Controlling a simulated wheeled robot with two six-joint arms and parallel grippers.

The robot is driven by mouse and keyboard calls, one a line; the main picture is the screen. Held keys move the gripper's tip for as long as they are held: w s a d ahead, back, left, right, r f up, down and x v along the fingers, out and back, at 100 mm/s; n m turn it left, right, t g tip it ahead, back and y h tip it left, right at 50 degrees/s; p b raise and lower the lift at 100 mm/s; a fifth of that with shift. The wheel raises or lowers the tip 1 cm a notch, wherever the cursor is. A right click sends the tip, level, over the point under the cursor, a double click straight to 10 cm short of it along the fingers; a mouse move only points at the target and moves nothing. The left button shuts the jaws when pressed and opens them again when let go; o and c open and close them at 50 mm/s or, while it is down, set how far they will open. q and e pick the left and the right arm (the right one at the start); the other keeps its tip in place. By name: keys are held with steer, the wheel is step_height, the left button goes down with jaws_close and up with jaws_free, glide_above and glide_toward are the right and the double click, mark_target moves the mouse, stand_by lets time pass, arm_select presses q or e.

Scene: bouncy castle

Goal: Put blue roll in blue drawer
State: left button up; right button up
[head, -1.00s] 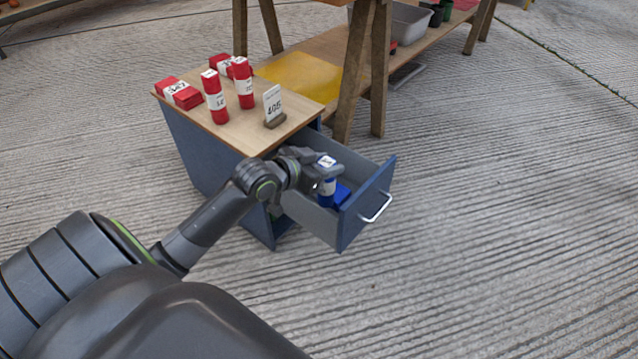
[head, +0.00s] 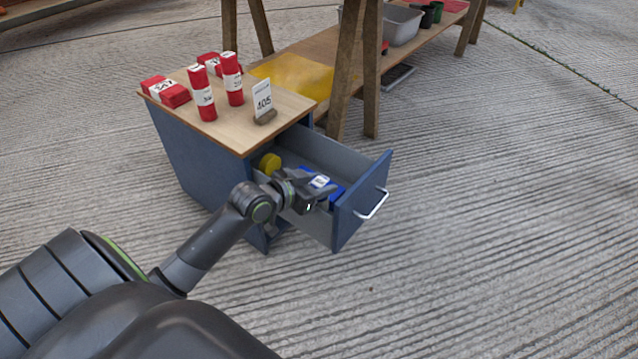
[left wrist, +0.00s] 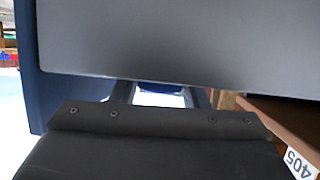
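The blue drawer (head: 361,202) is pulled out of the blue cabinet (head: 195,160); its grey inner wall fills the top of the left wrist view (left wrist: 180,40). My left gripper (head: 318,187) reaches down into the drawer. It is shut on the blue roll (head: 320,181), whose white-labelled top shows between the fingers. In the left wrist view a blue strip of the roll (left wrist: 160,87) fills the gap between the fingers. The roll's lower part is hidden, so I cannot tell whether it touches the drawer floor. My right gripper is not in view.
Another blue item (head: 336,191) and a yellow roll (head: 270,162) lie in the drawer. Several red rolls, including an upright one (head: 203,95), and a 405 sign (head: 263,100) are on the cabinet top. A wooden trestle leg (head: 354,75) stands behind. Floor on the right is clear.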

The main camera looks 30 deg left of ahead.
arm_select(q)
steer(key=o, duration=0.4)
steer(key=shift+r, duration=0.1)
